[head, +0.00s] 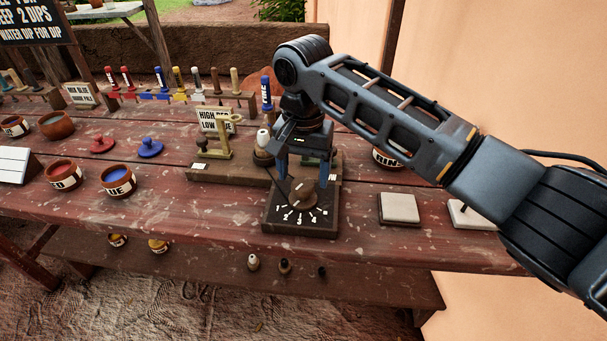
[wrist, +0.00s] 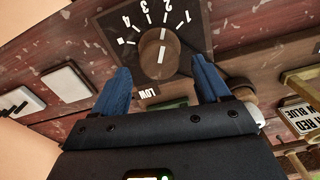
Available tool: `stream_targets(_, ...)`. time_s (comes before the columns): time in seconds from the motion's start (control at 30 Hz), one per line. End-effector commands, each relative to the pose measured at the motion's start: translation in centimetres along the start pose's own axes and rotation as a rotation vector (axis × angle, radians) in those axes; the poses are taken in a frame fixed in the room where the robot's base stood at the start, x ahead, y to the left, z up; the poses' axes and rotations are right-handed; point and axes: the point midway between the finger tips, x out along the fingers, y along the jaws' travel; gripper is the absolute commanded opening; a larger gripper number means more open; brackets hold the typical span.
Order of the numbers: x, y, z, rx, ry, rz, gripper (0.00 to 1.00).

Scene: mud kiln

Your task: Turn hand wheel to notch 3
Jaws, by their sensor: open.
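The hand wheel (head: 301,194) is a round brown knob on a dark dial plate (head: 292,228) with white numbers and ticks, fixed at the table's front. The wrist view shows the wheel (wrist: 151,68) with a white line on it, running up toward the numbers. The numbers 1 to 4 curve around it; which notch the line meets I cannot tell exactly. My gripper (head: 303,182) is open above the plate, its blue fingers either side of the wheel. In the wrist view my gripper (wrist: 160,68) has the wheel between its fingertips, with gaps showing; I see no contact.
A wooden board with a brass bracket (head: 217,140) and a sign (head: 215,121) stands just behind and left. Pale tiles (head: 399,208) lie right. Red and blue glaze bowls (head: 117,181) stand left. Bare table lies between the blue bowl and the dial.

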Motion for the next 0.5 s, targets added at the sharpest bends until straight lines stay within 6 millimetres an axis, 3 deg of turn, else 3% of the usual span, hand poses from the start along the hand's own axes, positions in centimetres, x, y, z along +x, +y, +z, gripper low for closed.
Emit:
stream_targets(0.2,1.5,0.0,0.0,0.000,-0.001,0.000,0.75)
stream_targets(0.43,1.6,0.0,0.0,0.000,0.000,0.000,0.75)
stream_targets(0.5,1.6,0.0,0.0,0.000,0.000,-0.001,0.71)
